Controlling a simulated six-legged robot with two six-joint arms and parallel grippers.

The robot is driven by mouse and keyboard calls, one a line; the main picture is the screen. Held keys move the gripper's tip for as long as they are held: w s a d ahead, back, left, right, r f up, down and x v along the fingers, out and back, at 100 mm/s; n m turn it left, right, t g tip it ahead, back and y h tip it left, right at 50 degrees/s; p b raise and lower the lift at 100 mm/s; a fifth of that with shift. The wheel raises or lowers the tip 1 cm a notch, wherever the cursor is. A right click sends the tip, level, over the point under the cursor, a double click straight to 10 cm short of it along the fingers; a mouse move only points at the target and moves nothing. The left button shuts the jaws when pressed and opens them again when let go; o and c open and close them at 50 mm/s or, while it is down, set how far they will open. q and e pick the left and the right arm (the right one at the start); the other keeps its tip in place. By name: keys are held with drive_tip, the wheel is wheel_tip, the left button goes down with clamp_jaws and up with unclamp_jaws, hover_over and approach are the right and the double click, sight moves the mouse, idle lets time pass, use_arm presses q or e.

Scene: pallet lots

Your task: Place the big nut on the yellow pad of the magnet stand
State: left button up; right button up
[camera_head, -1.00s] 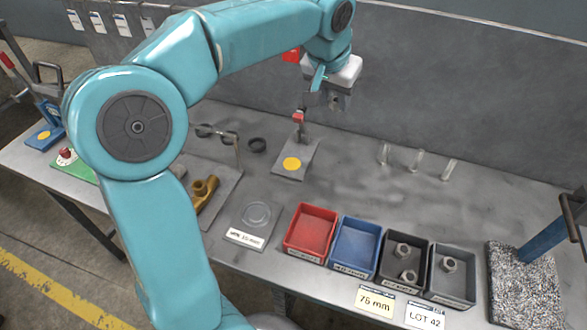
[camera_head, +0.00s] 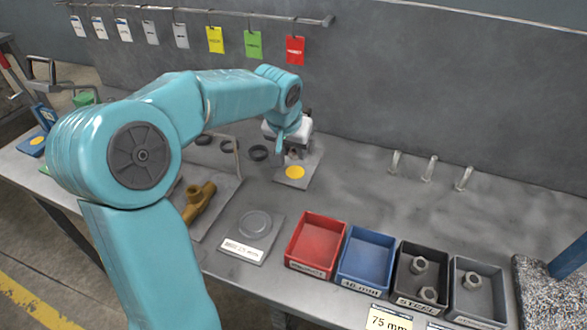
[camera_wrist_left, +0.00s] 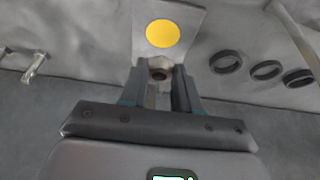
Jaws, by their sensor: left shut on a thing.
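The magnet stand is a grey plate (camera_head: 310,172) at the back of the bench with a round yellow pad (camera_head: 295,173); the pad also shows bare in the left wrist view (camera_wrist_left: 162,33). My left gripper (camera_head: 292,153) is low over the rear of the plate, behind the pad in the head view. In the left wrist view its fingers (camera_wrist_left: 160,78) are shut on the big nut (camera_wrist_left: 158,64), a grey nut with a dark hole, close to the pad's edge. Whether the nut touches the plate is unclear. My right gripper is not in view.
Red (camera_head: 317,242), blue (camera_head: 366,256), black (camera_head: 402,290) and grey (camera_head: 460,300) bins stand at the front; the last two hold nuts. Dark rings (camera_head: 258,153) lie left of the stand. Upright pegs (camera_head: 429,168) stand to the right, with clear bench between.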

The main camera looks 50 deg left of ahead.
sight(296, 171)
use_arm(q)
wheel_tip(296, 171, down, 5)
drive_tip(key=shift+f+b, duration=0.1)
drive_tip(key=shift+b, duration=0.4)
drive_tip(key=shift+f, duration=0.1)
drive_tip(key=o, duration=1)
drive_tip(key=shift+o, duration=0.2)
